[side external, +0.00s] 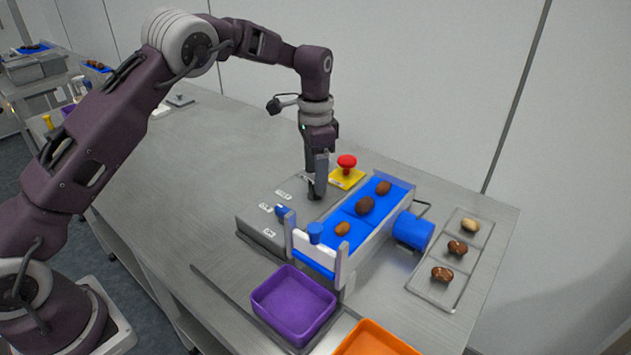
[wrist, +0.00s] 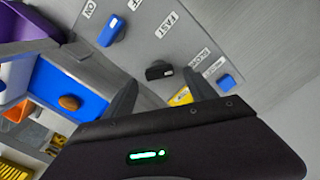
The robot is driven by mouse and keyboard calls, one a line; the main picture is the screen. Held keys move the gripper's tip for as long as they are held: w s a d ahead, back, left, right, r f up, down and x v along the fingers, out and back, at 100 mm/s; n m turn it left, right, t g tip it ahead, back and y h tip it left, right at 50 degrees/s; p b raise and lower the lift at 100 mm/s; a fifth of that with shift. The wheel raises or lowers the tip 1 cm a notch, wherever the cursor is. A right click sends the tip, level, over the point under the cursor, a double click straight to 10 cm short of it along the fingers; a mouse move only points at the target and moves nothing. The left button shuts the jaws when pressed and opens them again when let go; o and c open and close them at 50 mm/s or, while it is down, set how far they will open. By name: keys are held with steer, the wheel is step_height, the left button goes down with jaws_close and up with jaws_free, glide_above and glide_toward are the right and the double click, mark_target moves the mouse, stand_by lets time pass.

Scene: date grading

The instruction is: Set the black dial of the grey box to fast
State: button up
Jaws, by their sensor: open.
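The grey box (side external: 262,222) lies on the steel table with white labels on its top. In the wrist view the black dial (wrist: 160,70) stands on the box's panel (wrist: 145,50), with a white mark at its right end. The label FAST (wrist: 166,25) is above it, and a label that looks like SLOW (wrist: 206,57) is to its right. My gripper (side external: 317,186) points down over the dial. Its fingers (wrist: 165,88) are open, one on each side of the dial in the picture; contact cannot be told. A blue knob (wrist: 110,31) is on the same panel, by the ON label.
A red mushroom button on a yellow base (side external: 346,175) stands just behind my gripper. The blue conveyor (side external: 358,229) with dates is close on the right. A purple bin (side external: 293,305) and an orange bin (side external: 375,340) are in front.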

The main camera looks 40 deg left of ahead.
steer(key=shift+f, duration=1.35)
steer(key=c, duration=1.4)
steer(key=shift+n, duration=0.3)
steer(key=n, duration=0.6)
steer(key=shift+n, duration=0.3)
steer(key=n, duration=0.6)
steer(key=shift+a+r+n, duration=0.1)
steer(key=shift+n, duration=0.3)
steer(key=o, duration=1.4)
